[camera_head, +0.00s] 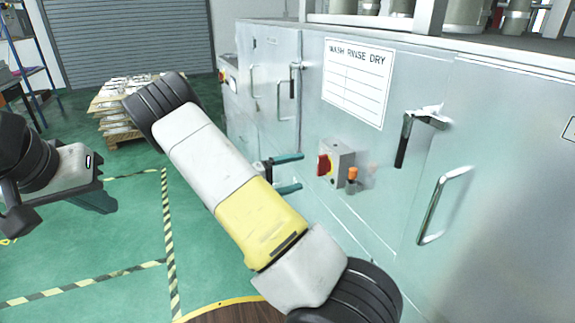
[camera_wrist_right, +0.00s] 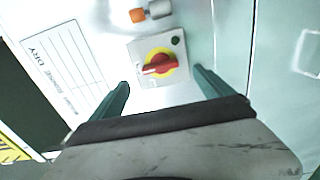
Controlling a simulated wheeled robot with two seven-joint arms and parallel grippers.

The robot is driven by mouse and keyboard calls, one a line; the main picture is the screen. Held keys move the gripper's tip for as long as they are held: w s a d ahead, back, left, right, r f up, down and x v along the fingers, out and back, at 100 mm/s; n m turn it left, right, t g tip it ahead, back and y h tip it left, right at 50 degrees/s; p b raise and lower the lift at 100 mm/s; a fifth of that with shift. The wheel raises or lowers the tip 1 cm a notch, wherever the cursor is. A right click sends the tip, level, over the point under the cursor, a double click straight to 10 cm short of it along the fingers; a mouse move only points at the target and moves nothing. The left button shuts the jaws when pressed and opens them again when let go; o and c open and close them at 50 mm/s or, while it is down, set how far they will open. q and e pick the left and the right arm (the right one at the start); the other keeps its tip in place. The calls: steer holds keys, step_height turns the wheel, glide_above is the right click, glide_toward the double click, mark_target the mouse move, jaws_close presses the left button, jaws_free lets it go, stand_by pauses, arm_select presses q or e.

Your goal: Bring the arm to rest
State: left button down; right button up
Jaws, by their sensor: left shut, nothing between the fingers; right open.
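My right gripper (camera_head: 300,173) is open, with its two teal fingers pointing at the grey switch box (camera_head: 342,160) on the cabinet front. In the right wrist view the fingers (camera_wrist_right: 161,80) stand apart, one on each side of the red rotary switch (camera_wrist_right: 157,65) with its yellow surround. Nothing shows between them, and I see no contact. The red switch (camera_head: 324,165) also shows in the head view. My right arm crosses the middle of that view. My left gripper (camera_head: 98,202) is at the far left, shut and empty, over the green floor.
The pale metal cabinet (camera_head: 275,75) fills the right side, with a WASH RINSE DRY label (camera_head: 357,82), a black-gripped handle (camera_head: 404,140), a bar handle (camera_head: 440,205) and an orange-capped fitting (camera_head: 352,175). A loaded pallet (camera_head: 118,120) stands at back left. The striped floor at left is open.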

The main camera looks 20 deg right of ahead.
steer(key=shift+a, duration=0.3)
steer(key=s+a+r+m+g+y, duration=0.1)
steer(key=s+r+g+y, duration=0.1)
steer(key=s+y, duration=0.4)
steer(key=s+a+r+m+g+y, duration=0.1)
steer(key=s+r+g+y, duration=0.1)
steer(key=s+y, duration=0.4)
steer(key=s+a+r+n+t+y, duration=0.1)
steer(key=s+a+r+t+y, duration=0.7)
steer(key=s+a+r, duration=0.3)
step_height(320, 180, up, 4)
steer(key=shift+s+f+n+t, duration=0.2)
steer(key=shift+s+n+t, duration=0.15)
steer(key=shift+s, duration=0.45)
